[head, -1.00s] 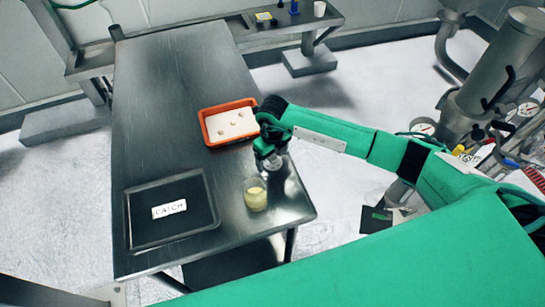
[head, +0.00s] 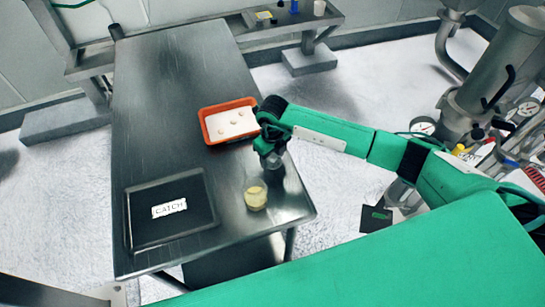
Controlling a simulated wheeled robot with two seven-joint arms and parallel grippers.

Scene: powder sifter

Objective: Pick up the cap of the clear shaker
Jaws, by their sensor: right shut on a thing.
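The clear shaker (head: 256,199) stands upright near the right front edge of the steel table, with pale yellow powder inside. Its tall clear upper part does not show on it now. My right gripper (head: 273,163) is just behind and slightly right of the shaker in the picture, pointing down. It is shut on a small greyish thing, which looks like the shaker's cap. The fingers and the held piece are small and partly hidden by the wrist, so its outline is unclear. My left gripper is not in view.
An orange tray (head: 203,128) with a white inside and several small pieces sits behind the gripper. A dark tray (head: 145,232) with a "CATCH" label lies at the front left. The rear table (head: 180,80) is clear. Steel machinery (head: 475,90) stands at the right.

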